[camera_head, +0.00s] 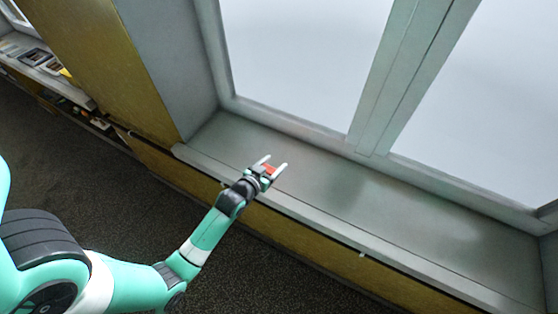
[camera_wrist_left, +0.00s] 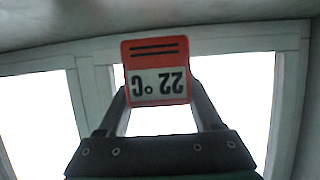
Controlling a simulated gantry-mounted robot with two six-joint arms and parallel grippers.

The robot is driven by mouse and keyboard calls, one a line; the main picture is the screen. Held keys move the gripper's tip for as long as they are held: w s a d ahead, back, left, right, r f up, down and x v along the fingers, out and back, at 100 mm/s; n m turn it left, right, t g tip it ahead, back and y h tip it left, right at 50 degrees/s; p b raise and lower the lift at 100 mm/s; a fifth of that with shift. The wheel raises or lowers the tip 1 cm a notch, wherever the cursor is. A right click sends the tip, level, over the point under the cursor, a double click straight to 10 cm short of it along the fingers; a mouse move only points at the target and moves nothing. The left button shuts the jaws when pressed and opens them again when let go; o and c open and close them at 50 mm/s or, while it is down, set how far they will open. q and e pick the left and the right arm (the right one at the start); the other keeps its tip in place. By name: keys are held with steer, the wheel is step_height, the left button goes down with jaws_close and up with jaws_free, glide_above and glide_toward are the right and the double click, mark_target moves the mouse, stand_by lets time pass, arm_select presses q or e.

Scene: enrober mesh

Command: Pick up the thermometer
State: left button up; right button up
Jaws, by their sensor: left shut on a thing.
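The thermometer (camera_wrist_left: 156,72) is a small orange-red block with a pale display reading 22 °C, upside down in the left wrist view. In the head view it shows as a small red patch (camera_head: 270,170) between the fingers of my left gripper (camera_head: 274,165). My left gripper is shut on the thermometer; its two dark fingers (camera_wrist_left: 162,100) reach the block's sides in the wrist view. In the head view the gripper is over the front part of the grey window sill (camera_head: 330,185). I cannot tell the exact height above the sill. My right gripper is not in view.
A large window with pale frames (camera_head: 385,80) rises behind the sill. A grey and ochre wall (camera_head: 150,70) stands to the left. A shelf with several small items (camera_head: 45,65) is at the far left. The rest of the sill is clear.

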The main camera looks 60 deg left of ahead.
arm_select(q)
steer(key=p+v, duration=0.1)
steer(key=v, duration=0.9)
steer(key=shift+w+d+r, duration=0.15)
steer(key=shift+w+d, duration=0.05)
steer(key=shift+w, duration=0.05)
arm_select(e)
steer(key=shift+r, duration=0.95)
